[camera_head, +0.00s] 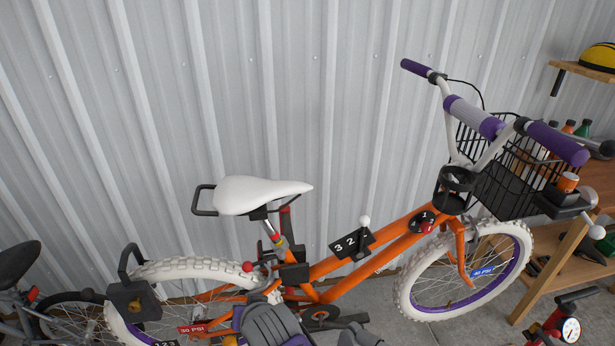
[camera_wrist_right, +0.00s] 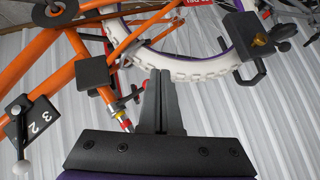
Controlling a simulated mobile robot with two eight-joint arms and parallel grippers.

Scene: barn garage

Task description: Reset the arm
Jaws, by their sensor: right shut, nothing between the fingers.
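My right gripper (camera_wrist_right: 160,78) shows in the right wrist view with its two dark fingers shut together and nothing between them. In the head view a grey and purple part at the bottom centre looks like this gripper (camera_head: 268,296), in front of the bicycle's rear half. The orange bicycle frame (camera_head: 352,280) also shows upside down in the wrist view (camera_wrist_right: 42,55). The fingertips overlap the white rear tyre (camera_wrist_right: 185,68) in the picture; I cannot tell the gap. My left gripper is not in view.
The bicycle has a white saddle (camera_head: 262,194), a black basket (camera_head: 505,180) and a numbered shifter (camera_head: 352,243). A corrugated metal wall (camera_head: 300,90) stands behind. At right are a wooden shelf unit (camera_head: 545,265) and a pump with a gauge (camera_head: 570,330).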

